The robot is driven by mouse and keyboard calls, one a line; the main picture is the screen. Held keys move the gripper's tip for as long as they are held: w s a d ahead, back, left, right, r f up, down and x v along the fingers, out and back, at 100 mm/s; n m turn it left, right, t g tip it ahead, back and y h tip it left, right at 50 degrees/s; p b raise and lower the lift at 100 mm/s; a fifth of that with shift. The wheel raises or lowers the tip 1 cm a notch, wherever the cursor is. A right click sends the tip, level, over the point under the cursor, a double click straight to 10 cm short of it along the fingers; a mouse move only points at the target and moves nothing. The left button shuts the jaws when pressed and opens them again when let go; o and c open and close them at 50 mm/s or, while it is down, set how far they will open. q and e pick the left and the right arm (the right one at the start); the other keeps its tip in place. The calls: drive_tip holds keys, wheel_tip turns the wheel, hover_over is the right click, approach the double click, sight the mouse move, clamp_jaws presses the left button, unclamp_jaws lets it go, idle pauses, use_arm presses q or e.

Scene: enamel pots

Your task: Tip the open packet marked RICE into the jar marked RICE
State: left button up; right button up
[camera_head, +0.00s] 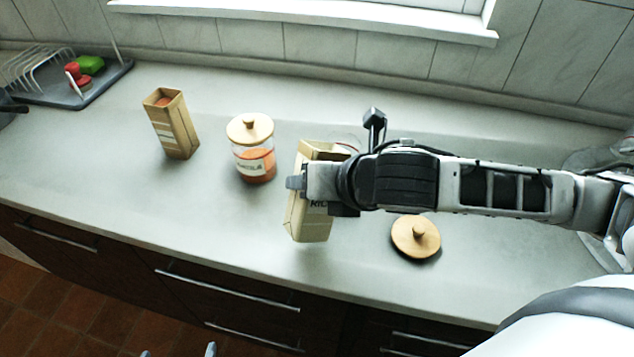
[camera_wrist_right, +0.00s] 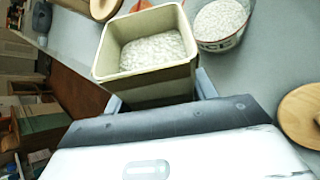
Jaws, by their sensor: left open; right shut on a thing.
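My right gripper (camera_head: 297,184) is shut on the open tan packet marked RICE (camera_head: 311,222), which is upright or nearly so. The right wrist view shows the packet (camera_wrist_right: 147,90) between the fingers (camera_wrist_right: 161,94), with white rice inside below its rim. The glass jar (camera_wrist_right: 221,44), its label partly readable as "ICE", stands open close beside the packet and holds white rice. In the head view the packet and my right arm hide most of this jar. My left gripper (camera_head: 179,351) is open and empty at the bottom edge, only its fingertips showing.
A lidded jar with orange contents (camera_head: 255,165) stands left of the packet. Another open tan packet (camera_head: 173,128) is farther left. A loose wooden lid (camera_head: 415,236) lies at the right. A dish rack (camera_head: 40,75) is at the back left. The front left counter is clear.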

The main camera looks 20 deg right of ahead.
sight(333, 154)
drive_tip(key=shift+w+d+r+g, duration=0.2)
drive_tip(key=shift+r+g, duration=0.1)
drive_tip(key=shift+r, duration=0.25)
drive_tip(key=shift+r+m+g+y, duration=0.8)
drive_tip(key=shift+r+g+y, duration=0.2)
drive_tip(key=shift+y, duration=0.1)
idle(0.6)
drive_tip(key=shift+f+m+g+y, duration=0.2)
drive_tip(key=shift+m+g+y, duration=0.2)
drive_tip(key=shift+g+y, duration=0.1)
drive_tip(key=shift+w+d+r+m+g+y, duration=0.15)
drive_tip(key=shift+r+m+g+y, duration=0.15)
drive_tip(key=shift+r+g+y, duration=0.15)
drive_tip(key=shift+w+d+r+m+g+y, duration=0.3)
drive_tip(key=shift+w+d+r+g+y, duration=0.15)
drive_tip(key=shift+w+d+r+y, duration=0.15)
idle(1.0)
drive_tip(key=shift+w+d+r+m+g+y, duration=0.3)
drive_tip(key=shift+r+m+g+y, duration=0.2)
drive_tip(key=shift+y, duration=0.3)
drive_tip(key=shift+w+d+r+m+g+y, duration=0.25)
drive_tip(key=shift+r+m+g+y, duration=0.15)
drive_tip(key=shift+r+g+y, duration=0.25)
idle(0.7)
